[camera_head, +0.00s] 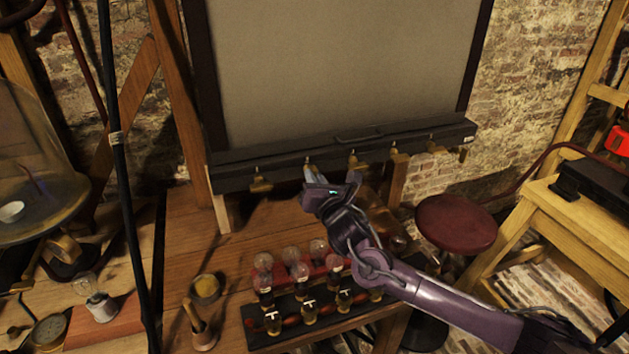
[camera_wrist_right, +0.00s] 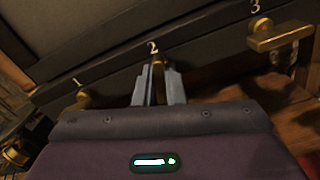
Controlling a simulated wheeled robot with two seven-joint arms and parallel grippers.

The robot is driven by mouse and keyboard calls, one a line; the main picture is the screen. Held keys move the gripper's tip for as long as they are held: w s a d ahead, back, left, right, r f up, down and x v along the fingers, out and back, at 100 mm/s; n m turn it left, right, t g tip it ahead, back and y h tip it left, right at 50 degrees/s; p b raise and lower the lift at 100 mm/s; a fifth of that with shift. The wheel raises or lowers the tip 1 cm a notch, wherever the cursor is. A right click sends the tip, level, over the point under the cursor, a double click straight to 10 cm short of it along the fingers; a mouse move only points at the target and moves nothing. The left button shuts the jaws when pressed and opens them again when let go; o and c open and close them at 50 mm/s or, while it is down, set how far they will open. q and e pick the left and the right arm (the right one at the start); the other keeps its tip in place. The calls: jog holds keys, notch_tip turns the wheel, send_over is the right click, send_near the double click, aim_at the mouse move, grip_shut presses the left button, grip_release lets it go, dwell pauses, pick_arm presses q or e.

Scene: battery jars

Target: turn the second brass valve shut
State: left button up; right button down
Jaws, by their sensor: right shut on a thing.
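The second brass valve sits under the number 2 on the dark rail (camera_head: 225,170) below the grey panel. In the right wrist view a narrow strip of this brass valve (camera_wrist_right: 158,66) shows between the fingers of my right gripper (camera_wrist_right: 158,88). The gripper, also seen in the head view (camera_head: 313,176), is shut on the valve; its handle's angle is mostly hidden. The first valve (camera_head: 261,183) is to the left and the third (camera_head: 353,162) to the right, both apart from the gripper. In the right wrist view the third valve (camera_wrist_right: 280,37) has its handle sideways. My left gripper is not in view.
Several glass-topped jars stand on a dark rack (camera_head: 262,335) on the bench below my right arm. A small brass dish (camera_head: 207,289), a light bulb (camera_head: 95,297) and a glass dome (camera_head: 35,150) are left. A red stool (camera_head: 456,223) is right.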

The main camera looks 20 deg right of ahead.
jog(key=shift+d+f+m+b, duration=0.15)
jog(key=shift+m+b, duration=0.25)
jog(key=shift+m, duration=3.1)
jog(key=shift+f+m+b, duration=0.1)
jog(key=shift+m+b, duration=0.25)
jog(key=shift+m, duration=3.15)
jog(key=c, duration=1.5)
grip_release()
jog(key=shift+s, duration=0.1)
jog(key=s+b, duration=0.2)
jog(key=s, duration=0.5)
jog(key=shift+s+d, duration=0.2)
jog(key=shift+s, duration=0.15)
